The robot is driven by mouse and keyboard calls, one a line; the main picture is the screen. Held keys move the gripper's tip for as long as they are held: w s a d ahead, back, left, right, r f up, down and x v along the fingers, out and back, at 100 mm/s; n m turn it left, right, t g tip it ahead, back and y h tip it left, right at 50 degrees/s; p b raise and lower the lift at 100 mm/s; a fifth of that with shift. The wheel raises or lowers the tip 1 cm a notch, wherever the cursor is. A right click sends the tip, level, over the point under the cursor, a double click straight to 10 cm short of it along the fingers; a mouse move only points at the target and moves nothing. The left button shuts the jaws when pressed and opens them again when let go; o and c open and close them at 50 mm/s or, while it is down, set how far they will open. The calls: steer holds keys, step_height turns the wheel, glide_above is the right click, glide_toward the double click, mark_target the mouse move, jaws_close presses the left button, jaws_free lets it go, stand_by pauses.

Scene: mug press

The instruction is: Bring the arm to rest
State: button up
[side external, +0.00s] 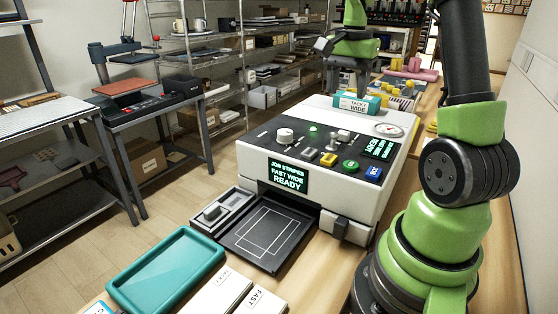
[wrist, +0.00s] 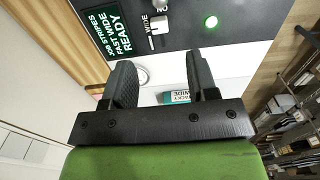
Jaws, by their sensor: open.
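My gripper (side external: 324,45) is at the top of the side external view, above the far end of the press. In the wrist view my gripper (wrist: 161,63) has its two dark fingers apart, with nothing held between them. The white press (side external: 333,197) stands on the bench; its front display (side external: 287,175) reads "JOB STRIPES FAST WIDE READY". A green light (side external: 313,129) is lit on its dark panel. The teal box (side external: 357,104) marked "TACKY WIDE" sits on the press's rear top; it also shows beyond the fingers in the wrist view (wrist: 176,97). My upper arm is partly out of frame.
A dark platen (side external: 262,238) with a white outline lies before the press. A teal tray (side external: 166,268) and white boxes, one marked "FAST" (side external: 257,303), are at the front. Yellow and pink items (side external: 412,72) lie behind the press. Shelves (side external: 225,60) stand beyond the floor.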

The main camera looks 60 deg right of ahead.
steer(key=a+r+n+t, duration=0.2)
steer(key=a+r+n, duration=0.1)
steer(key=a, duration=0.4)
steer(key=a+r+n+t, duration=0.1)
steer(key=a+r+n, duration=0.2)
steer(key=a, duration=0.4)
steer(key=s+a+n+t+y, duration=0.2)
steer(key=s+a+n+t, duration=0.2)
steer(key=s+a+n, duration=0.3)
steer(key=a, duration=0.3)
steer(key=shift+s+a+f+n, duration=0.25)
steer(key=shift+s+a+n, duration=0.05)
steer(key=shift+s+n, duration=0.1)
